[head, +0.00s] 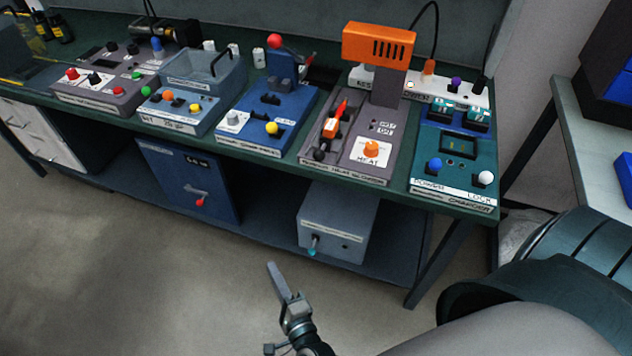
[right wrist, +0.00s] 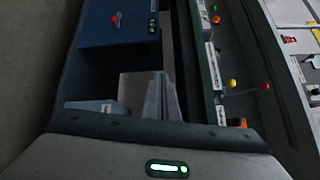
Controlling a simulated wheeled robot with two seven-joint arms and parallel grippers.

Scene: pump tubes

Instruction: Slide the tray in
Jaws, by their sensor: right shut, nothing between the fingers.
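My right gripper (head: 277,272) is shut and empty. It stands over the floor in front of the bench, below the grey box on the shelf and apart from it. No part is plainly marked as the tray. The heat station (head: 350,160) on the bench has a grey base, an orange overhanging head (head: 379,46) and an orange-red piece (head: 335,118) on its left side. I cannot tell whether that piece belongs to a tray. My left gripper is not in view.
On the bench (head: 270,169) stand a blue press (head: 262,118), a blue wet station (head: 180,112) and a teal charger (head: 455,160). A blue box (head: 190,185) and a grey box (head: 338,222) sit on the lower shelf. The floor in front is clear.

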